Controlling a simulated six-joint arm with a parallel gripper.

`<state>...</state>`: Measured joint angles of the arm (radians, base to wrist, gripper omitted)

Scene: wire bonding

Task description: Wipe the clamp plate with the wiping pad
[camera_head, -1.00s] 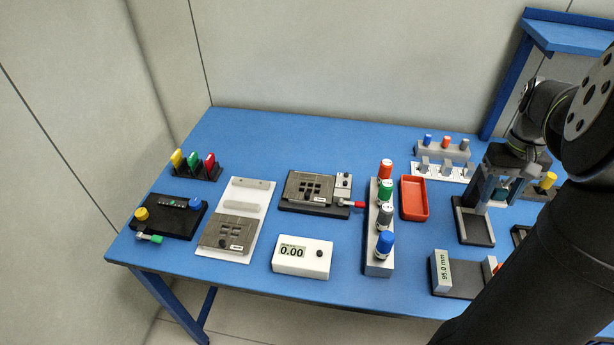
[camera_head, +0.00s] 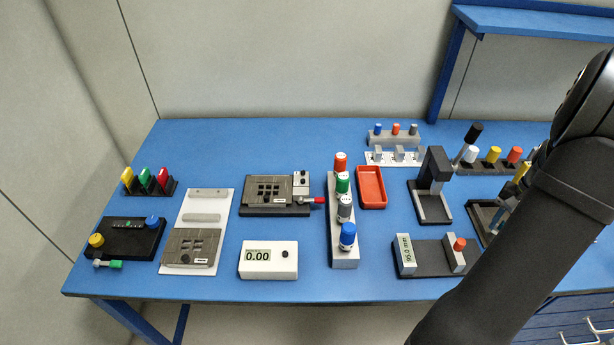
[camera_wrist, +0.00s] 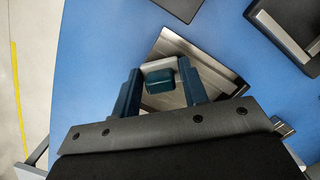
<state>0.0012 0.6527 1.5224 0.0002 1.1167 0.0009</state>
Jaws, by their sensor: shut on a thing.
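In the wrist view my gripper (camera_wrist: 160,92) is shut on a teal block with a pale pad under it, which I take for the wiping pad (camera_wrist: 160,80). Below it is a square, metallic-looking surface with a dark border; whether the pad touches it is unclear. In the head view my gripper is mostly hidden behind my arm at the right. Two grey plates with square openings could be the clamp plate: one on the black fixture (camera_head: 268,188), one on the white board (camera_head: 192,247). I cannot tell which is meant. My gripper is far right of both.
A bottle rack (camera_head: 343,255), a red tray (camera_head: 371,188), a black stand (camera_head: 434,180) and a gauge block (camera_head: 406,255) stand between the plates and my arm. A white display box (camera_head: 268,260) is near the front edge. The back left of the table is clear.

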